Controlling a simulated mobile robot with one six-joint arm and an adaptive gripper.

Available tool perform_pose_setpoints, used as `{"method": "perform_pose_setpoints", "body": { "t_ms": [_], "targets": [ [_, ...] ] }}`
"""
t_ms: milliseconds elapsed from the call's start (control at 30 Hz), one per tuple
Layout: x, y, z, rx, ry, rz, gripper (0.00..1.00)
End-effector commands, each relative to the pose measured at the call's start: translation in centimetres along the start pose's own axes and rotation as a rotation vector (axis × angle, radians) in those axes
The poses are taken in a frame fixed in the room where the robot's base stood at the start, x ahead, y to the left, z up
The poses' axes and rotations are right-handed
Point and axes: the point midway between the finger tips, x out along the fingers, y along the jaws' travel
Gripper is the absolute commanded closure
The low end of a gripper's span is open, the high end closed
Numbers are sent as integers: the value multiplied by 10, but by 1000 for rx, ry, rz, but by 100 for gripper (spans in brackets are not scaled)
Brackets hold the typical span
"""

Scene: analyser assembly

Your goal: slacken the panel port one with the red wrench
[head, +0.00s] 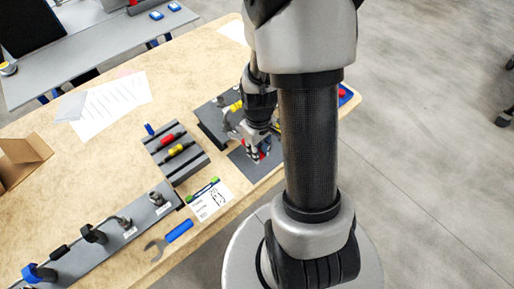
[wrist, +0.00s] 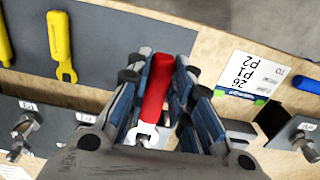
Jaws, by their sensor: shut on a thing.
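My gripper (wrist: 157,95) is shut on the red wrench (wrist: 153,98), its blue-sided fingers on either side of the red handle. The wrench's pale open jaw (wrist: 146,135) points toward the bottom of the wrist view. In the head view my gripper (head: 258,152) is low over the grey mat (head: 240,163), with a bit of red between the fingers. A grey panel strip with metal fittings (wrist: 28,128) and small labels (wrist: 85,117) runs along the wrist view's lower left. I cannot tell which fitting is port one; my gripper hides part of the strip.
A yellow wrench (wrist: 61,47) lies on the mat beside my gripper. A printed card (head: 208,199) lies near the table edge. A grooved block (head: 163,158) holds red and yellow tools. A blue wrench (head: 178,232) lies by a long fitting panel (head: 113,241).

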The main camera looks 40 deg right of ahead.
Motion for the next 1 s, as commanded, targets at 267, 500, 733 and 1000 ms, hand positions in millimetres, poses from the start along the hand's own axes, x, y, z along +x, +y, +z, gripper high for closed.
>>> {"method": "perform_pose_setpoints", "body": {
  "t_ms": [267,500,733,1000],
  "targets": [
    [-17,0,20,2,2,1,100],
    [-24,0,27,1,1,1,100],
    [-56,0,26,0,2,1,100],
    [-91,0,26,0,1,1,100]
  ]
}}
